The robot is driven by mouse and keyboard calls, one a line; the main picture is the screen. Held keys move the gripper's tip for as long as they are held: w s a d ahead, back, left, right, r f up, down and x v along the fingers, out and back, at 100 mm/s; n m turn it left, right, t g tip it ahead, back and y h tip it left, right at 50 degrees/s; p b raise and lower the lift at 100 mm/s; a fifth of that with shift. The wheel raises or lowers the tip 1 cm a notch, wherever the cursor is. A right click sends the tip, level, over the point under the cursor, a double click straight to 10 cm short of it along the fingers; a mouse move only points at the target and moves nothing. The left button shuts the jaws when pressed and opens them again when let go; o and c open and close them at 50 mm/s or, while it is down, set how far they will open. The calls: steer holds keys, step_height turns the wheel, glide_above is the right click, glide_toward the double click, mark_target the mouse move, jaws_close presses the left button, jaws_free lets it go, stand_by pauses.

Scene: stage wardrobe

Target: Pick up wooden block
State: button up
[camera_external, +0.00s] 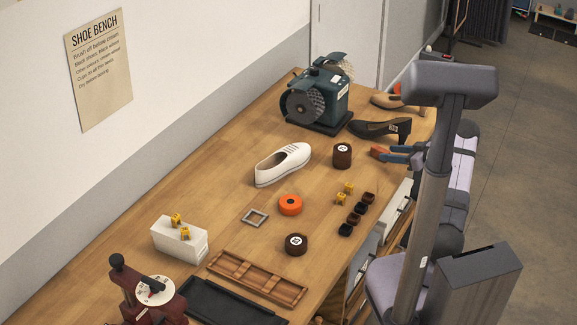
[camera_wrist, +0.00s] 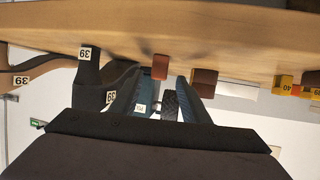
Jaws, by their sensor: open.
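Several small blocks lie in a cluster near the bench's right edge: yellow ones (camera_external: 348,187) and dark reddish-brown ones (camera_external: 368,198). I cannot tell which one is the wooden block.
A black heeled shoe (camera_external: 380,128) is close to my gripper, with a green grinder (camera_external: 316,98) beyond. A wooden tray (camera_external: 258,278) lies in front.

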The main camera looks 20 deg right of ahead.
mark_target(380, 151)
steer(key=shift+p+x, duration=0.75)
steer(key=shift+x, duration=1.6)
steer(key=shift+w+d+r, duration=0.1)
steer(key=shift+r, duration=0.1)
jaws_close()
steer(key=shift+r, duration=0.1)
step_height(380, 151, up, 10)
steer(key=shift+f+b, duration=0.1)
steer(key=shift+b, duration=0.75)
